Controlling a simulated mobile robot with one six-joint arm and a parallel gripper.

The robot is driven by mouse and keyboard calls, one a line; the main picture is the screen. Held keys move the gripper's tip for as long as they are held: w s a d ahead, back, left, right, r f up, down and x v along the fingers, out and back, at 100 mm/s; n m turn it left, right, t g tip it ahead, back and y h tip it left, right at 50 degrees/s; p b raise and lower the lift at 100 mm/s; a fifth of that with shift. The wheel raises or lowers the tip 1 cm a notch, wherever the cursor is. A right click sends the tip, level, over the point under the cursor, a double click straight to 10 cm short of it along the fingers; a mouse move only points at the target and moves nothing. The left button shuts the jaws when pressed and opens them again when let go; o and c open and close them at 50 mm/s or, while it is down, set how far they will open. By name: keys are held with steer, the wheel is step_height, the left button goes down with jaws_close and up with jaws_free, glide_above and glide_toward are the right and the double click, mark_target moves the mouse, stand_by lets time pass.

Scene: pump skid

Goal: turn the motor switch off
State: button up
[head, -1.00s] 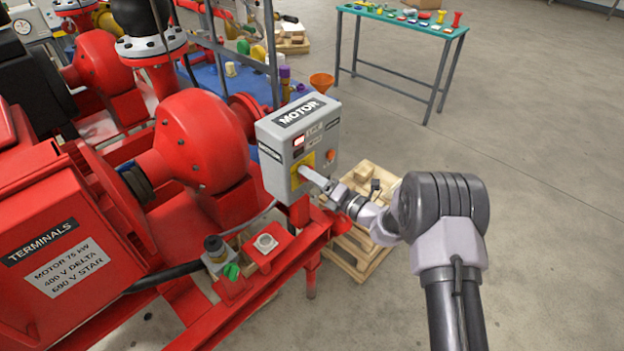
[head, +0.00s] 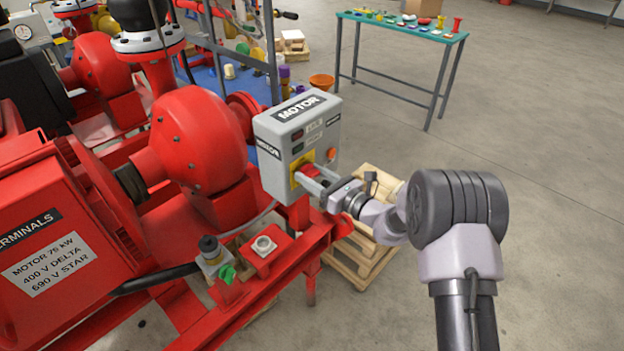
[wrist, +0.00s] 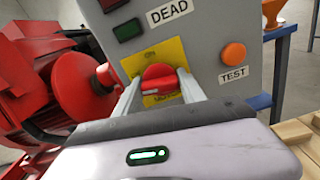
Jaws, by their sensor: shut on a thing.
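The motor switch is a red knob (wrist: 160,80) on a yellow plate (wrist: 173,50), on the front of the grey MOTOR box (head: 272,160). My gripper (wrist: 157,88) is shut on the knob, one finger on each side of it in the wrist view. In the head view my gripper (head: 311,174) reaches the box from the right and partly hides the knob. A white mark on the knob lies roughly level, towards the left. ON is printed above the knob; the left label is partly hidden. The red lamp (head: 297,135) and green lamp (wrist: 127,30) both look dark.
An orange TEST button (wrist: 233,54) sits right of the knob. Red pump and motor housings (head: 200,140) fill the left. A wooden pallet (head: 365,255) lies under my arm. A green-topped table (head: 400,25) stands behind; floor at right is clear.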

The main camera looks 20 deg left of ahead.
steer(key=shift+n+b, duration=0.4)
steer(key=shift+n, duration=0.4)
steer(key=o, duration=1.4)
steer(key=shift+c, duration=0.2)
steer(key=p+v, duration=0.4)
steer(key=v, duration=1.3)
steer(key=shift+d, duration=0.2)
steer(key=shift+s, duration=0.15)
